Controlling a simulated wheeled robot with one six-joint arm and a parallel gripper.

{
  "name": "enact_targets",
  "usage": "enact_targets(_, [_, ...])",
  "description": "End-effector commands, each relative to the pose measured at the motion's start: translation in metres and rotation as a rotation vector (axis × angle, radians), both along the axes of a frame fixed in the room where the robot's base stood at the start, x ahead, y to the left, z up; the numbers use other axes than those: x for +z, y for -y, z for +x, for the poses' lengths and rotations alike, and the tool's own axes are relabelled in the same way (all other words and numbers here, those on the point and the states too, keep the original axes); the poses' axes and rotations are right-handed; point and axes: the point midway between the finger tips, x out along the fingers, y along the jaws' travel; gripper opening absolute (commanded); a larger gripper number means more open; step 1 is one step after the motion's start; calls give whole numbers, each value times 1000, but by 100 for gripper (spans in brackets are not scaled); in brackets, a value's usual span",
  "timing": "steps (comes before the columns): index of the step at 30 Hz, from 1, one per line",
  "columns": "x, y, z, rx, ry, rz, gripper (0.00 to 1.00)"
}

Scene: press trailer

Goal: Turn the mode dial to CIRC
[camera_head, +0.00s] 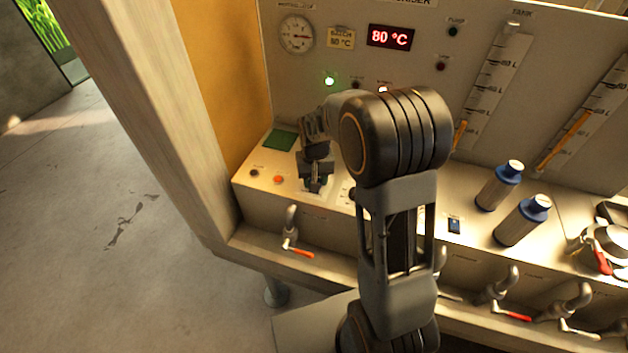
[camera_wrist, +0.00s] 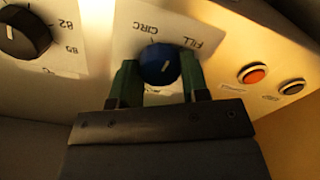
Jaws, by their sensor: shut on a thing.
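The blue mode dial (camera_wrist: 159,64) sits on a pale label plate in the wrist view. The word CIRC is printed at its upper left and FILL at its upper right. A small white mark shows on the dial's face, but I cannot tell surely which word it points at. My gripper (camera_wrist: 160,80) has its two green-padded fingers on either side of the dial and is shut on it. In the head view my gripper (camera_head: 316,182) reaches down to the left part of the sloping control panel, and it hides the dial there.
In the wrist view, a black temperature knob (camera_wrist: 22,32) is at the left; a red button (camera_wrist: 252,75) and a dark button (camera_wrist: 292,87) are at the right.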

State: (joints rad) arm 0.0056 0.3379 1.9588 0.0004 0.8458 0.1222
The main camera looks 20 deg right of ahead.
Motion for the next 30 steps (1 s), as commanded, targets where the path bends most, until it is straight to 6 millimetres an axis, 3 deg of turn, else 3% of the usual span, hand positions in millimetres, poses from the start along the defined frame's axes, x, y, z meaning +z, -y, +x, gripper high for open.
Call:
enact_targets(15, [1,0,1,453,6,0,18])
enact_targets(30, [1,0,1,672,6,-2,18])
